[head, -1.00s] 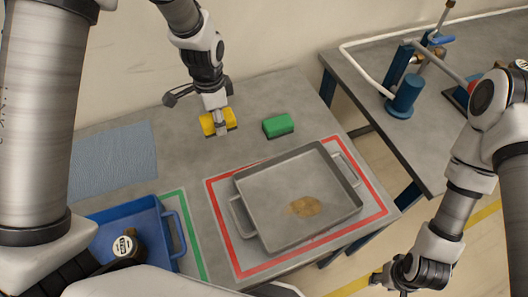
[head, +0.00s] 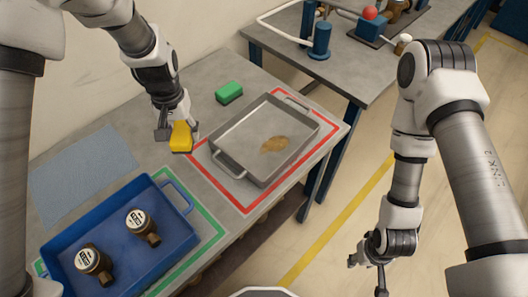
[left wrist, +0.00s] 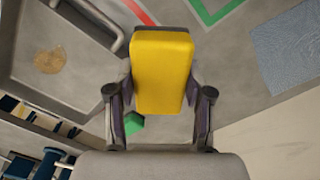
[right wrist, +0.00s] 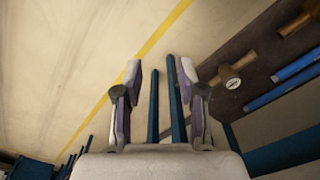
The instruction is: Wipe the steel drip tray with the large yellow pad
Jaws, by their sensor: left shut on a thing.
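The yellow pad (head: 181,138) is between the fingers of my left gripper (head: 177,130), which is shut on it. In the head view it is left of the steel drip tray, near the tray's left corner. The pad also shows large in the left wrist view (left wrist: 162,70). The steel drip tray (head: 240,134) lies inside a red outline, with a brown stain (head: 275,144) on its floor. The tray and stain show at the left of the left wrist view (left wrist: 50,62). My right gripper (right wrist: 155,75) is open and empty, over the floor away from the bench.
A green pad (head: 229,92) lies behind the tray. A blue tray (head: 112,245) with two meters (head: 140,223) stands inside a green outline at the front left. A blue-grey mat (head: 85,172) lies at the left. A second bench (head: 350,65) stands at the back right.

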